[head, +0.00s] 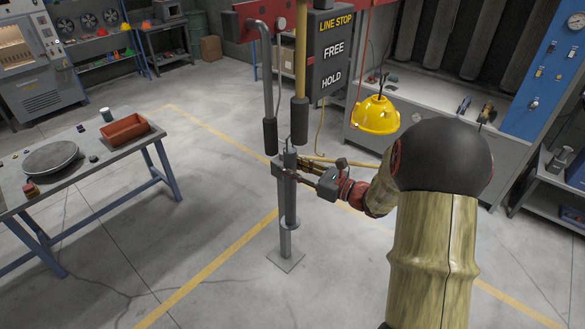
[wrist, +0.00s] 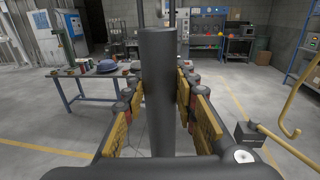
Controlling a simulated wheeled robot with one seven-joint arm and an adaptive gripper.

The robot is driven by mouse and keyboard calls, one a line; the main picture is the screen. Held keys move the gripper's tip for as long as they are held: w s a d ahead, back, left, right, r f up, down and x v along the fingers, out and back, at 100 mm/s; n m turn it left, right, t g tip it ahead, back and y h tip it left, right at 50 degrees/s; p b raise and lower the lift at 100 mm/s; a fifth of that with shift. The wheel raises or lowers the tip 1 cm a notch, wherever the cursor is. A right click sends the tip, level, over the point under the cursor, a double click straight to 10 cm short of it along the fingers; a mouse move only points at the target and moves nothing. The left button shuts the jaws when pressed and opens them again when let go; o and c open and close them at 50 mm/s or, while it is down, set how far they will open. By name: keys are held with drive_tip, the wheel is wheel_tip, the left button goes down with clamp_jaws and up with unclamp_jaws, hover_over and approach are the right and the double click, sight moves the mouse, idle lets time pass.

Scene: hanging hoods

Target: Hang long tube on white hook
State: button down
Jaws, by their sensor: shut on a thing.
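A dark grey tube (wrist: 158,90) stands upright between the two yellow-padded fingers in the wrist view. My gripper (wrist: 158,115) is shut on it, and the tube's top end shows above the fingers. In the head view my gripper (head: 305,172) is at the top of a grey upright (head: 290,200) with a collar and a square floor plate. I cannot tell there where the tube ends and a stand begins. I cannot pick out a white hook for certain.
Black-gripped rods (head: 270,135) hang from a red frame (head: 262,13) close above my gripper, beside a LINE STOP sign (head: 333,55). A yellow helmet (head: 376,116) hangs to the right. A work table (head: 100,150) stands left.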

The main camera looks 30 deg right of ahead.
drive_tip(key=shift+w+r, duration=0.1)
idle(0.3)
drive_tip(key=shift+x, duration=1.45)
drive_tip(key=shift+d+f+b, duration=0.2)
drive_tip(key=shift+f+b, duration=1.1)
drive_tip(key=shift+f, duration=0.05)
drive_tip(key=c, duration=1.8)
unclamp_jaws()
drive_tip(key=o, duration=0.5)
drive_tip(key=shift+c, duration=0.2)
drive_tip(key=shift+f, duration=0.1)
drive_tip(key=v, duration=1.2)
